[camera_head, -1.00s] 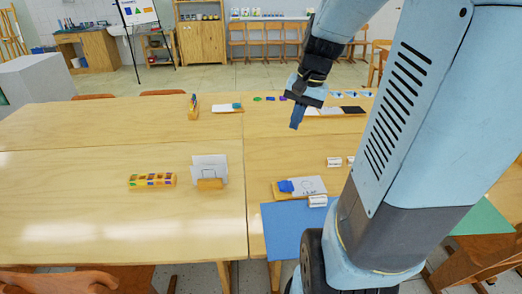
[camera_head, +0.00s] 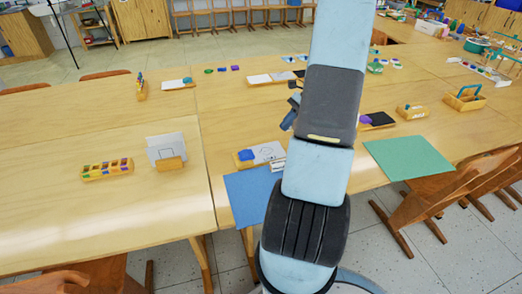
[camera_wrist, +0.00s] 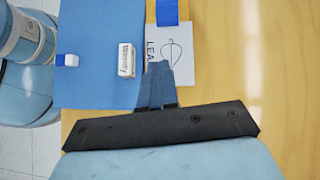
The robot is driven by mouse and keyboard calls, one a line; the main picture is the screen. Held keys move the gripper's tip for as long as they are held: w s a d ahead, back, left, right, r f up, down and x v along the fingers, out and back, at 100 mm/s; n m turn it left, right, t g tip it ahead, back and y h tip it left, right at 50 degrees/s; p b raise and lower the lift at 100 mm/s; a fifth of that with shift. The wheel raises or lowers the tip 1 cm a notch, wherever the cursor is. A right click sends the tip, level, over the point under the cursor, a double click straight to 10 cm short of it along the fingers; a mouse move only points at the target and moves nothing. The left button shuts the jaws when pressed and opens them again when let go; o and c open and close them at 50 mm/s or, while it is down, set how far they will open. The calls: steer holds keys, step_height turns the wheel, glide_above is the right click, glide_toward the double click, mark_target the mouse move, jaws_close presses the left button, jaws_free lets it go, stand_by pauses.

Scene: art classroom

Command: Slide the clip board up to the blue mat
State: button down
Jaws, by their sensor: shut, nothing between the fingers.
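The blue mat (camera_head: 250,194) lies at the table's near edge, and it fills the left of the wrist view (camera_wrist: 95,85). The clip board (camera_head: 256,161), a wooden board with a blue clip (camera_head: 245,155) and white paper, lies just beyond the mat's far edge. In the wrist view its paper (camera_wrist: 184,60) lies close beside the mat; I cannot tell whether board and mat touch. My gripper (camera_wrist: 157,68) is shut and empty, its fingertips seen over the paper's edge by the mat. In the head view my gripper (camera_head: 289,120) is partly hidden by my arm.
A card holder (camera_head: 170,163) and a paint box (camera_head: 107,169) stand left.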

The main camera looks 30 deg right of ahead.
mark_target(254, 157)
steer(key=shift+m+y, duration=0.3)
steer(key=shift+m, duration=0.2)
steer(key=x, duration=0.3)
steer(key=d+f+x, duration=0.1)
steer(key=x, duration=0.7)
steer(key=shift+s+d+f, duration=0.15)
steer(key=shift+d+f, duration=0.2)
steer(key=shift+d, duration=0.05)
steer(key=shift+w+a+r, duration=0.1)
steer(key=shift+a, duration=0.45)
steer(key=shift+w+a, duration=0.15)
steer(key=shift+a, duration=0.45)
steer(key=shift+w+a, duration=0.15)
steer(key=shift+a, duration=0.55)
